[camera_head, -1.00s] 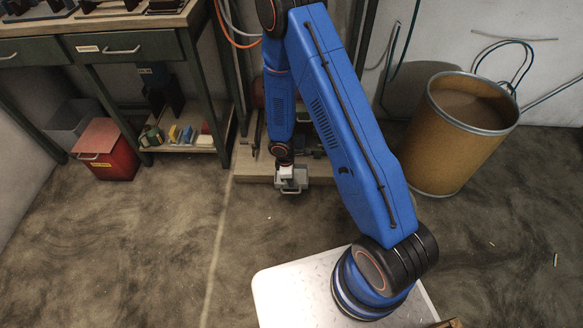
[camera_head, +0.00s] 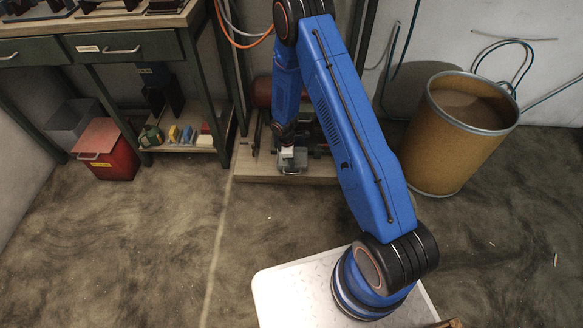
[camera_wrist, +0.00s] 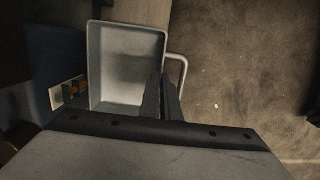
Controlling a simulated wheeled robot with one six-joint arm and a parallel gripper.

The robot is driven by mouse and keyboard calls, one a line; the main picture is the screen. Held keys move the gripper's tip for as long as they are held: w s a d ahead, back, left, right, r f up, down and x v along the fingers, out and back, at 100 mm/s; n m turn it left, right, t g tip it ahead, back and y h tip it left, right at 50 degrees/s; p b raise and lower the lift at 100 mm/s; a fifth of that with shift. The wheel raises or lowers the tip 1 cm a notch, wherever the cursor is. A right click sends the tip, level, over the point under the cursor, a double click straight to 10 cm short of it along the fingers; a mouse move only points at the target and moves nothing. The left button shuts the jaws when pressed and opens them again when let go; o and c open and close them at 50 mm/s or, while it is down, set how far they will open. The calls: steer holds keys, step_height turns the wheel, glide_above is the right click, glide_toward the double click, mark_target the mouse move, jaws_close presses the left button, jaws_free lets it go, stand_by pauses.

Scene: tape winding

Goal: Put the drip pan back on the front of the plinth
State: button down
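The drip pan (camera_head: 293,164) is a small grey open tray at the front of the low wooden plinth (camera_head: 246,170). I cannot tell whether it rests on the plinth or hangs just above it. In the wrist view the pan (camera_wrist: 122,62) is empty and upright, with a wire handle (camera_wrist: 182,78) on the floor side. My gripper (camera_head: 288,150) is at the pan. Its two dark fingers (camera_wrist: 162,98) are close together across the pan's handle-side wall. The fingertips are hard to make out in the head view.
A blue part with a pale label (camera_wrist: 58,98) is close to the pan's left in the wrist view. A brown drum (camera_head: 450,140) stands right of the plinth. A green workbench (camera_head: 130,45) and red bin (camera_head: 106,150) are left. The floor in front is clear.

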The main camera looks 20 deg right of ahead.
steer(key=shift+w+f, duration=0.2)
steer(key=shift+f, duration=1.75)
steer(key=shift+f, duration=0.15)
steer(key=c, duration=2)
jaws_free()
